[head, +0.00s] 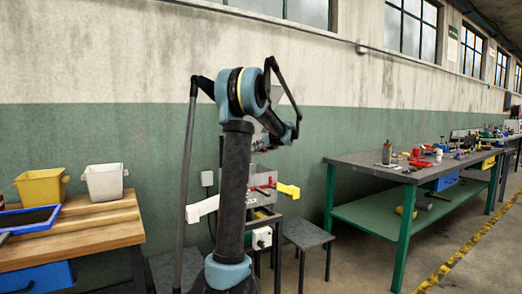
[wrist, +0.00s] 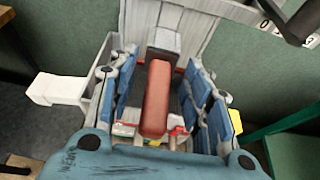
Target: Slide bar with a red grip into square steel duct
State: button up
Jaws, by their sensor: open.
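In the wrist view the red grip (wrist: 156,100) of the bar lies lengthwise between the fingers of my gripper (wrist: 163,90). The gripper is open, with blue-padded fingers and a visible gap on each side of the grip. A grey square metal piece (wrist: 164,40) shows at the far end of the grip. I cannot tell whether it is the steel duct or part of the bar. The rest of the bar is hidden. In the head view my arm hides most of the work area, and the gripper's fingers are not clear there.
A grey metal housing (wrist: 188,22) stands behind the grip, with a white arm (wrist: 58,88) on its left. In the head view a yellow block (head: 288,191) juts out right. A wooden table with bins (head: 104,181) is left; a cluttered green bench (head: 375,172) is right.

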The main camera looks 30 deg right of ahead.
jog(key=a+v, duration=0.1)
jog(key=v, duration=1.1)
jog(key=s+a+f+n+g+y, duration=0.15)
jog(key=a+n, duration=0.25)
jog(key=a, duration=0.5)
jog(key=s+a+f+n+g, duration=0.1)
jog(key=a+f+n, duration=0.25)
jog(key=a, duration=0.45)
jog(key=s+a+f+n+g, duration=0.2)
jog(key=s+a+f+n, duration=0.25)
jog(key=a, duration=0.45)
jog(key=s+a+f+n+g, duration=0.2)
jog(key=s+a+f+n, duration=0.3)
jog(key=a, duration=0.4)
jog(key=s+a+f+n+g+h, duration=0.1)
jog(key=s+a+f+n, duration=0.3)
jog(key=s+f+n, duration=0.5)
jog(key=s+a+f+n+g+h, duration=0.1)
jog(key=s+a+f+n+g, duration=0.3)
jog(key=s+f+n, duration=0.5)
jog(key=s+f, duration=0.2)
jog(key=s, duration=0.6)
jog(key=shift+s+a+h, duration=0.2)
jog(key=shift+a+h, duration=0.15)
jog(key=shift+a, duration=0.05)
